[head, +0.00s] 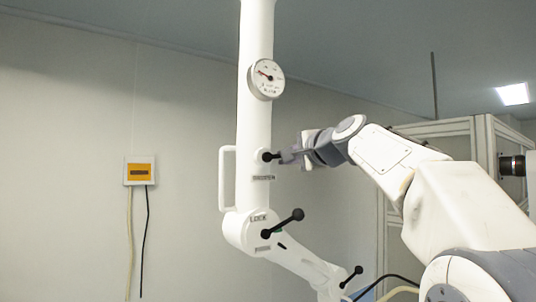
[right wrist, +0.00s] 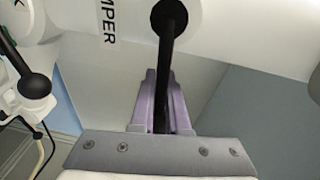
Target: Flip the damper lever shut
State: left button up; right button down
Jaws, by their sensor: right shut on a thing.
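The damper lever (head: 268,157) is black and sits on the white upright column, just above a small dark label. In the right wrist view the lever (right wrist: 168,20) has a round black end at the top, beside lettering that reads "MPER". Its dark rod runs down between the purple fingers. My right gripper (head: 288,157) comes in from the right at lever height and is shut on the lever; it also shows in the right wrist view (right wrist: 161,105). The fingers partly hide the rod. My left gripper is in neither view.
A round gauge (head: 265,79) is on the column (head: 254,118) above the lever. A white handle (head: 222,180) is on its left. Another black lever (head: 283,222) is at the joint below, and one more (head: 351,276) lower right. A yellow wall box (head: 140,171) hangs at left.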

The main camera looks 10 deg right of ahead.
jog(key=shift+f+m, duration=0.35)
jog(key=shift+m, duration=0.05)
jog(key=shift+f, duration=0.1)
jog(key=c, duration=0.9)
grip_release()
jog(key=shift+s, duration=0.1)
jog(key=b+v, duration=0.4)
jog(key=v, duration=0.6)
jog(key=shift+s+d, duration=0.1)
